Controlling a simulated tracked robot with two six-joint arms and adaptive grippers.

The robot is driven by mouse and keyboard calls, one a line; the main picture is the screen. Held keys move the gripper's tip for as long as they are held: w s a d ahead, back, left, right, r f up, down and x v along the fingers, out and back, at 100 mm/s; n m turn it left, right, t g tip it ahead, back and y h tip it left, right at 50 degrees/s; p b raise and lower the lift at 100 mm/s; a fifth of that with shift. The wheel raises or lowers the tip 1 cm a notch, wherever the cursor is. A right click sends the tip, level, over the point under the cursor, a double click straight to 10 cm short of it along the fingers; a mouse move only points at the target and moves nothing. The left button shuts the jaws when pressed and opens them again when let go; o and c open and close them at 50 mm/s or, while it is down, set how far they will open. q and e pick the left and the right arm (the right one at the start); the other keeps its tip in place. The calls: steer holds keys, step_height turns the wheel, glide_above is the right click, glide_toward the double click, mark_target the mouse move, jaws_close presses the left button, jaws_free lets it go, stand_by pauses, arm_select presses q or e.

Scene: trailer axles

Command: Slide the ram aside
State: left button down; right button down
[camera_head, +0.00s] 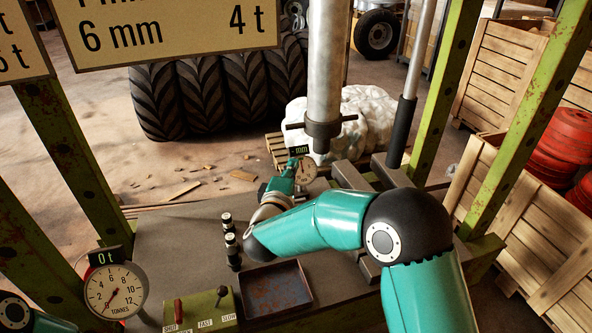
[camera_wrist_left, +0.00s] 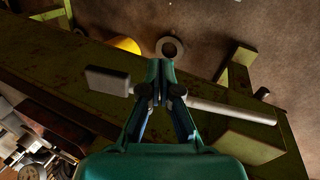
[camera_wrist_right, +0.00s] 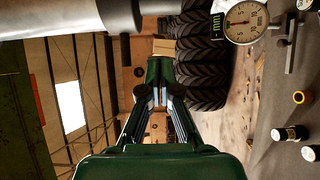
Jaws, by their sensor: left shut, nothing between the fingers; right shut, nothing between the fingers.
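The ram (camera_head: 325,70) is a grey steel cylinder hanging upright in the green press frame, with a darker collar and a cross bar near its lower end. It also shows lying across the top left of the right wrist view (camera_wrist_right: 60,14). My right gripper (camera_head: 290,172) is shut and empty, left of the ram's lower end and below its collar, apart from it as far as I can tell. It also shows shut in the right wrist view (camera_wrist_right: 157,94). My left gripper (camera_wrist_left: 160,68) is shut and empty over a hammer-like tool (camera_wrist_left: 200,103); the head view hides it.
A millimetre dial (camera_head: 306,170) stands beside my right gripper. A tonnes gauge (camera_head: 114,290), lever box (camera_head: 200,310), rusty tray (camera_head: 276,288) and black cylinders (camera_head: 231,245) occupy the bench. Green posts (camera_head: 440,95) flank it. Tyres (camera_head: 220,90) stand behind.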

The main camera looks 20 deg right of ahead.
mark_target(315, 142)
steer(key=w+d+p, duration=0.2)
steer(key=w+d, duration=0.4)
steer(key=shift+w+d+p, duration=0.25)
steer(key=shift+d+p, duration=0.05)
steer(key=shift+p, duration=0.1)
steer(key=shift+d, duration=0.35)
steer(key=shift+a, duration=0.1)
steer(key=d+b, duration=0.3)
steer(key=d, duration=2)
steer(key=shift+w+d+b, duration=0.3)
steer(key=shift+w+b, duration=0.1)
